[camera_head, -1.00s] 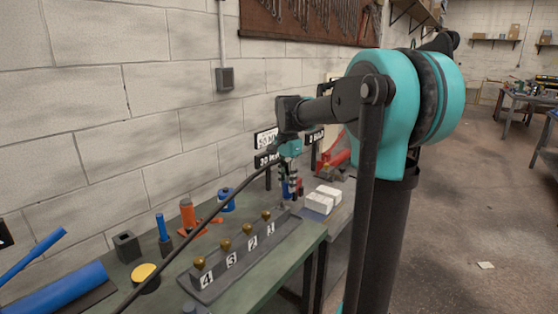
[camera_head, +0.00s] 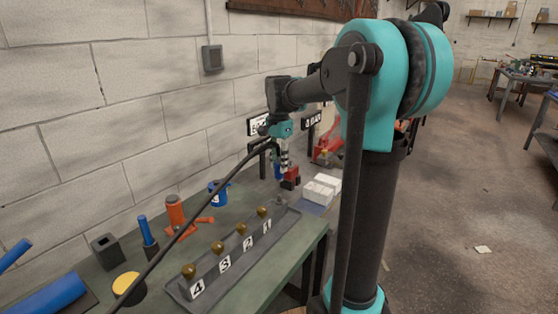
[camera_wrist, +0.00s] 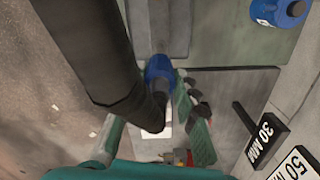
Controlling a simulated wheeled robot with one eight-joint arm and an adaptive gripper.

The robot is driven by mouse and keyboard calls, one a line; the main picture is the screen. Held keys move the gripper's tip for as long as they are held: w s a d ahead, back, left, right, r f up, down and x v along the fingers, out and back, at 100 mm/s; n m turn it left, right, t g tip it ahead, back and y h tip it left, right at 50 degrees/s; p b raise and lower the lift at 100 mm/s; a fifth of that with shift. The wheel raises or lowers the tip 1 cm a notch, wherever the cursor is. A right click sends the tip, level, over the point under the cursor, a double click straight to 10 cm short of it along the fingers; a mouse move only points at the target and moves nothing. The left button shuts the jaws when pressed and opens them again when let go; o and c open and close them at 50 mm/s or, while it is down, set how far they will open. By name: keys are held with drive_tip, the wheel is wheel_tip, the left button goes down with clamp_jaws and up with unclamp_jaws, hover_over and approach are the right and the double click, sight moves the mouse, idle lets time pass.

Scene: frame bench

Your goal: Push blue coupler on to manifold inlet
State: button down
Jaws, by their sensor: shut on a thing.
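The blue coupler (camera_wrist: 159,69) is at the end of a thick black hose (camera_wrist: 95,50) in the wrist view, between my fingers. In the head view the blue coupler (camera_head: 277,172) shows as a small patch below my wrist. My gripper (camera_head: 284,166) is shut on it, above the bench near the rail's far end. The manifold (camera_head: 238,255) is a grey rail with brass knobs numbered 1 to 4. Its inlet appears to be the small grey fitting (camera_head: 280,202) at the far end. In the wrist view the manifold (camera_wrist: 160,25) lies beyond the coupler; contact cannot be told.
White blocks (camera_head: 320,190) stand right of the rail's far end, and a small red block (camera_head: 291,178) is behind my gripper. A blue spool (camera_head: 217,192), an orange tool (camera_head: 176,214) and label boards (camera_head: 260,125) stand along the wall side. The hose crosses above the bench.

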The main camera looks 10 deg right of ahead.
sight(279, 174)
drive_tip(key=shift+f, duration=2.4)
drive_tip(key=shift+f, duration=2.1)
drive_tip(key=c, duration=1.1)
unclamp_jaws()
drive_tip(key=shift+r, duration=0.1)
wheel_tip(279, 174, up, 12)
drive_tip(key=shift+f, duration=0.1)
drive_tip(key=shift+s, duration=0.1)
